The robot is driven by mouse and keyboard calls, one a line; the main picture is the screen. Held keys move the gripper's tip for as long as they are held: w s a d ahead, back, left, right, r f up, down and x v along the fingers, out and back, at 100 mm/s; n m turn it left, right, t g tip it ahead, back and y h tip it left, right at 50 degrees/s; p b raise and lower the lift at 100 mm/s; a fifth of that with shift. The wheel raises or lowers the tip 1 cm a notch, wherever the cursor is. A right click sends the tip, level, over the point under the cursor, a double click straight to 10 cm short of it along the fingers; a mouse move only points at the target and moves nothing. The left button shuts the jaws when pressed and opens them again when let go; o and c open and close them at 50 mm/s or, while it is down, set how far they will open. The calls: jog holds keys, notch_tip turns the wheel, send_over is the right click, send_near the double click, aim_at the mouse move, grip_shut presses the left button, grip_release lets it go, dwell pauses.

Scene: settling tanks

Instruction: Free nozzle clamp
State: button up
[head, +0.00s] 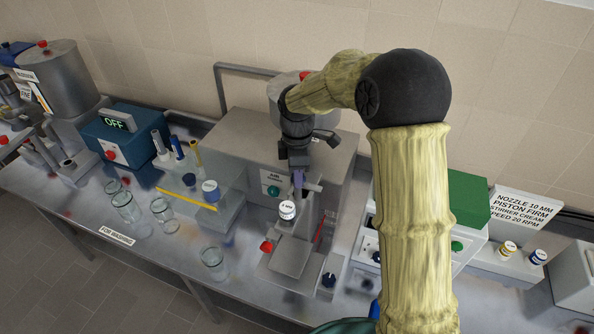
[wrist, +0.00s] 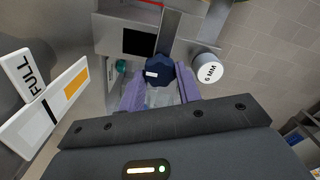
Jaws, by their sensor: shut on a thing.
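My gripper (head: 299,178) is at the grey machine in the middle of the bench, just above a white nozzle marked "6 MM" (head: 287,210). In the wrist view, the two purple fingers of my gripper (wrist: 160,82) are on either side of a dark blue faceted knob (wrist: 158,69), which looks to be the nozzle clamp, and are shut on it. The white nozzle (wrist: 208,72) is just right of the knob there. In the head view my gripper hides the knob. Whether the clamp is tight or loose cannot be told.
Glass jars (head: 213,258) stand front left. A sign (head: 525,213) reads nozzle 10 mm. White and dark-capped pieces (head: 507,248) stand right.

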dwell(0.4)
jog(key=o, duration=1)
jog(key=shift+c, duration=0.2)
notch_tip(320, 180, up, 18)
jog(key=b, duration=0.3)
jog(key=shift+f, duration=0.25)
jog(key=shift+f, duration=0.1)
